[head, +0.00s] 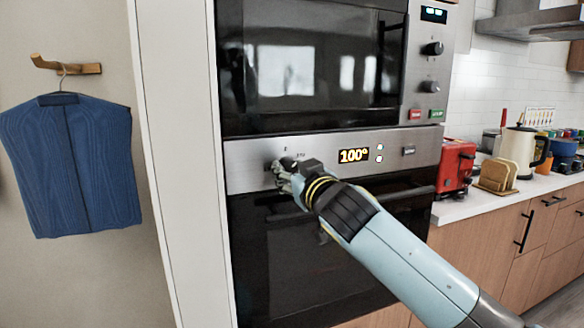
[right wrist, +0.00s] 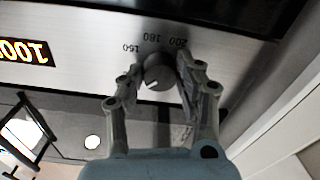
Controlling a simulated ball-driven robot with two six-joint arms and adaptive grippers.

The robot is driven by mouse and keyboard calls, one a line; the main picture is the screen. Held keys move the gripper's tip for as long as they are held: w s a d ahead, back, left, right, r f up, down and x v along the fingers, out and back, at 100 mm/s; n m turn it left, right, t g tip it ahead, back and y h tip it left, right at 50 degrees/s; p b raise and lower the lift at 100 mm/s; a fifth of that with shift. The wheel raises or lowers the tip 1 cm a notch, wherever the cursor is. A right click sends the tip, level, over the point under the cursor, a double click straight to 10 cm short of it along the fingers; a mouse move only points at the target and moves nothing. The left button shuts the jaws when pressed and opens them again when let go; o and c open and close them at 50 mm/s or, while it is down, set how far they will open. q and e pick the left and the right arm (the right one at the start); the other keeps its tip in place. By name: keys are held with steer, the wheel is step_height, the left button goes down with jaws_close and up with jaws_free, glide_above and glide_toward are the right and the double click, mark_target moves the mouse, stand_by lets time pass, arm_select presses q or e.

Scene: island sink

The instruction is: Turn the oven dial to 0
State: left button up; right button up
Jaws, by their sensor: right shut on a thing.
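In the head view my right gripper (head: 284,172) reaches the left part of the panel and hides most of the dial. The oven display (head: 354,155) reads 100°. My left gripper is not in view.
A microwave (head: 310,65) with its own knobs sits above the oven panel. The oven door handle (head: 405,193) runs below the panel. A red toaster (head: 455,165) and a kettle (head: 517,148) stand on the counter at right. A blue garment (head: 70,165) hangs at left.

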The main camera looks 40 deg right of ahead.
steer(key=n+p, duration=0.2)
steer(key=n, duration=0.3)
steer(key=shift+r+n, duration=0.1)
steer(key=shift+n, duration=0.2)
steer(key=shift+n+p, duration=1.1)
steer(key=shift+n, duration=0.9)
steer(key=o, duration=1.1)
steer(key=shift+o, duration=0.2)
steer(key=shift+s, duration=0.1)
steer(key=v, duration=1.1)
steer(key=shift+s, duration=0.4)
